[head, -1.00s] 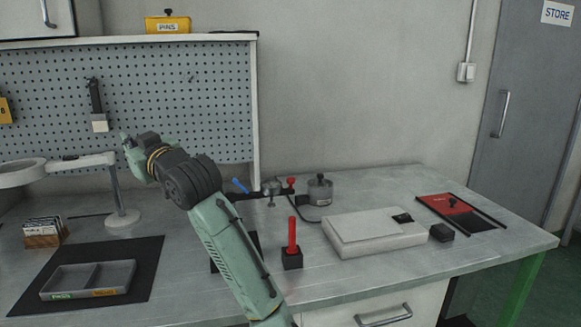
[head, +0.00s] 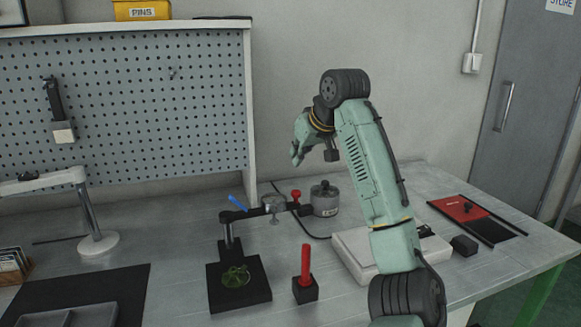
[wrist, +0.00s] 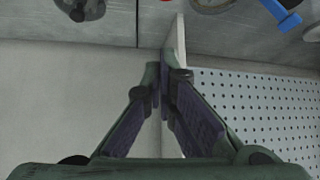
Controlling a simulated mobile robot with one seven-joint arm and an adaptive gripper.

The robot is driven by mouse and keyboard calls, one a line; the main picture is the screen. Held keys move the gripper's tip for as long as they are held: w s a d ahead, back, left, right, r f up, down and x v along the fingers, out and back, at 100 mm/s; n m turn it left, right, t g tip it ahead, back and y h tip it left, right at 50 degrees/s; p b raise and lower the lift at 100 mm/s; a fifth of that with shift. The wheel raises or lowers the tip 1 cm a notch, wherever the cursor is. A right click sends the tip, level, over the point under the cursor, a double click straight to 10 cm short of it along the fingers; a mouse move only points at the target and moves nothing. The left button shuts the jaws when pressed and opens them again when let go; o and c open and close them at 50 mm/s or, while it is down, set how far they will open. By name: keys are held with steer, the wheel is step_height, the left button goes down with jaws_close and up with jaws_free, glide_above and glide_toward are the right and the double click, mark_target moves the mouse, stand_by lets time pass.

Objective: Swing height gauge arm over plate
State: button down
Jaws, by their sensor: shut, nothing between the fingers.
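The height gauge stands on the bench, with a black plate (head: 222,299) carrying a green ring-shaped piece (head: 236,276). A post (head: 229,237) rises at the plate's back left. The gauge arm (head: 253,212) extends right from the post, behind the plate rather than over it. It has a blue lever (head: 238,203), a round metal dial (head: 274,208) and a red knob (head: 295,195). My gripper (head: 296,160) is above and behind the arm, apart from it. In the wrist view, my gripper (wrist: 163,75) is shut and empty; the blue lever (wrist: 283,14) shows at the top right.
A red post on a black block (head: 305,290) stands right of the plate. A grey pot (head: 325,199) sits behind it. My arm partly hides a pale flat box (head: 352,246). A pegboard (head: 150,100) rises behind left. A magnifier stand (head: 97,242) is at left.

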steer(key=p+x, duration=0.3)
steer(key=x, duration=0.7)
steer(key=s, duration=0.1)
steer(key=s+d, duration=0.2)
steer(key=s, duration=0.1)
steer(key=shift+f, duration=0.1)
steer(key=shift+s+d, duration=0.1)
